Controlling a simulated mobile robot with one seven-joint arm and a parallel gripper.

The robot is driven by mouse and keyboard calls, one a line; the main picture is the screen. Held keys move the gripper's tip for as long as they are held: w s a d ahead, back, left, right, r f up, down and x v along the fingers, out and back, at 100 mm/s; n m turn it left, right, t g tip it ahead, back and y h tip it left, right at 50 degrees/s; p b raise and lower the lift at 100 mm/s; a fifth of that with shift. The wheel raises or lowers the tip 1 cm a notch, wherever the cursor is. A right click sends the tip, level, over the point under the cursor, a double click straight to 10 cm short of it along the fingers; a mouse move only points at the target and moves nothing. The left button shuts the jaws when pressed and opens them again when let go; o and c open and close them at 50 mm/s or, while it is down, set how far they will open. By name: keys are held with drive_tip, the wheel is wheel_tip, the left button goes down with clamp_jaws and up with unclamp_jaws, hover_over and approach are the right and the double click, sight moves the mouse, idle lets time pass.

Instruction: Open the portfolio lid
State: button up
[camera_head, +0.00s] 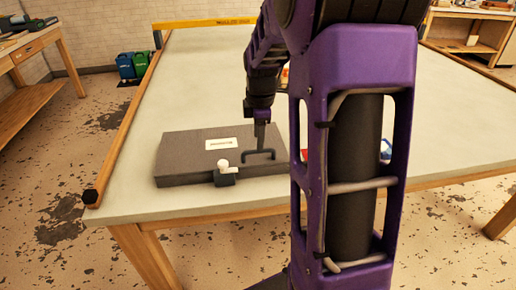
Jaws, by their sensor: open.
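The portfolio (185,153) is a flat dark grey case lying near the front edge of the table. Its lid looks closed and has a white label (221,144) on top. A dark handle (259,155) sits towards the lid's right side. A small dark block with a white knob (223,165) is at the front edge. My gripper (260,147) points down at the handle from above; whether it touches the handle is not clear. It is open. My arm hides the right end of the portfolio.
The pale table (200,80) is clear behind and left of the portfolio. A wooden rail (124,125) runs along its left edge, and a yellow bar (205,22) crosses the far end. Small blue and red items (385,149) show partly behind my arm. Green and blue bins (132,65) stand beyond.

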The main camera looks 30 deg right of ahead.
drive_tip(key=shift+w+d+f, duration=0.1)
drive_tip(key=shift+w+f, duration=0.1)
drive_tip(key=shift+f, duration=0.85)
drive_tip(key=shift+w+d+f, duration=0.1)
drive_tip(key=shift+w+f, duration=0.05)
drive_tip(key=shift+f, duration=0.85)
drive_tip(key=shift+a, duration=0.1)
clamp_jaws()
